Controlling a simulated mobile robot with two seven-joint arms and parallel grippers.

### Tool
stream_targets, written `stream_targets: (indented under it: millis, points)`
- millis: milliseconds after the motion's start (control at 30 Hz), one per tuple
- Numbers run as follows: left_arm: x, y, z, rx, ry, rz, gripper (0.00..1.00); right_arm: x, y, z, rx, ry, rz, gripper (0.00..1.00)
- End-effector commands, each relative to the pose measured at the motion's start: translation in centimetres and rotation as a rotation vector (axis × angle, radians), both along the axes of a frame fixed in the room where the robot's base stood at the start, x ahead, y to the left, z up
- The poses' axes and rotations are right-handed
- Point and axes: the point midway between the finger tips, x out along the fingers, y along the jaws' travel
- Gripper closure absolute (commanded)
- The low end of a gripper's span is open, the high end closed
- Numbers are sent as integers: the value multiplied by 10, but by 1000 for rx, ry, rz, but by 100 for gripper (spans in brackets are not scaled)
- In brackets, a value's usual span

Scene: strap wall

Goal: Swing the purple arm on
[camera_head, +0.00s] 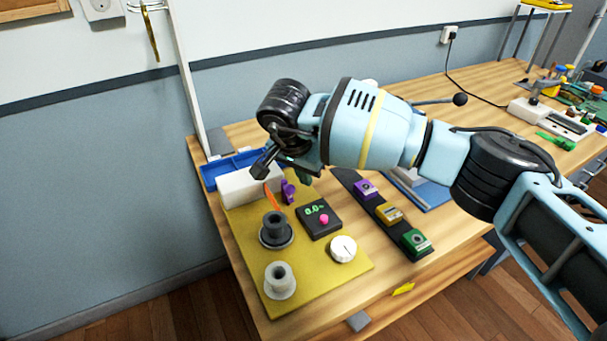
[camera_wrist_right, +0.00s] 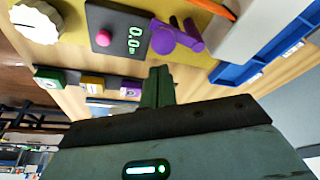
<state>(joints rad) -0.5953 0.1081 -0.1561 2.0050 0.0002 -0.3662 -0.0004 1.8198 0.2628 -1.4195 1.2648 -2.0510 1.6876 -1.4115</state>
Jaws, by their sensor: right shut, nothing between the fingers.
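The purple arm (camera_head: 288,192) stands on the yellow board (camera_head: 325,272), beside the white block (camera_head: 240,186). In the right wrist view the purple arm (camera_wrist_right: 176,40) shows as a lever with a round knob end and a short upright part. My right gripper (camera_head: 303,176) is shut and empty, pointing down just right of the purple arm in the head view. In the right wrist view its closed dark green fingers (camera_wrist_right: 160,74) are close to the purple arm; I cannot tell if they touch. My left gripper is not in view.
A dark box with a green display and pink button (camera_head: 321,219), a white dial (camera_head: 343,249), a black knob post (camera_head: 275,230) and a grey one (camera_head: 280,281) share the board. An orange strip (camera_head: 271,198) is nearby. A black rail with coloured modules (camera_head: 389,214) lies right.

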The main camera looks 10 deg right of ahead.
Motion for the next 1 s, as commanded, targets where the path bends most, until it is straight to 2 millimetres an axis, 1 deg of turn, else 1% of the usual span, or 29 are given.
stream_targets:
  millis: [100,400,800,1000]
  points:
    - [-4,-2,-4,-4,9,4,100,3,4,-1,1,1,3,100]
    - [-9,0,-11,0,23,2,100,11,10,-1,0,0,2,100]
    - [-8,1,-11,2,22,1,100,11,10,0,1,-1,3,100]
    - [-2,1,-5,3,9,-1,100,9,6,-1,-1,-1,3,100]
